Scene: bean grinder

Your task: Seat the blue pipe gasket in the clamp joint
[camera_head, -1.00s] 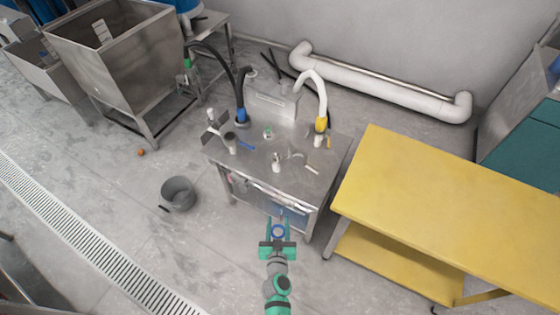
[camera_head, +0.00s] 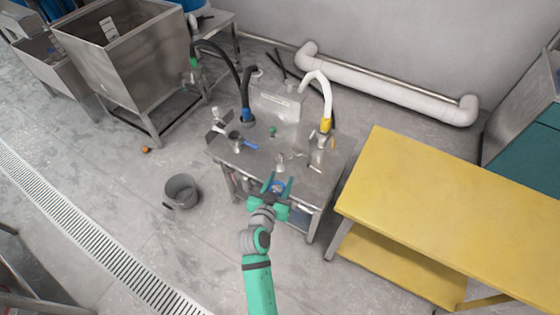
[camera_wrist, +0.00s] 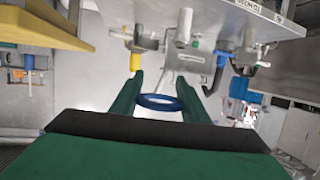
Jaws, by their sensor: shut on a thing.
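The blue gasket (camera_head: 277,187) is a ring held between the fingers of my green gripper (camera_head: 278,183), at the front edge of the metal table. The ring (camera_wrist: 159,102) also shows between both fingers in the wrist view, clear of any surface there. A short upright pipe stub (camera_head: 280,160) stands on the table just beyond my fingertips, with small loose-looking parts to its right. In the wrist view, which looks upside down, a pale stub (camera_wrist: 184,27) hangs from the tabletop. I cannot tell for certain which fitting is the clamp joint.
The metal table (camera_head: 240,160) also carries a black hose with a blue end (camera_head: 248,117), a white hose with a yellow end (camera_head: 326,125), and a fitting with a blue handle (camera_head: 249,144). A yellow table (camera_head: 450,210) stands right; a grey bucket (camera_head: 181,191) stands left.

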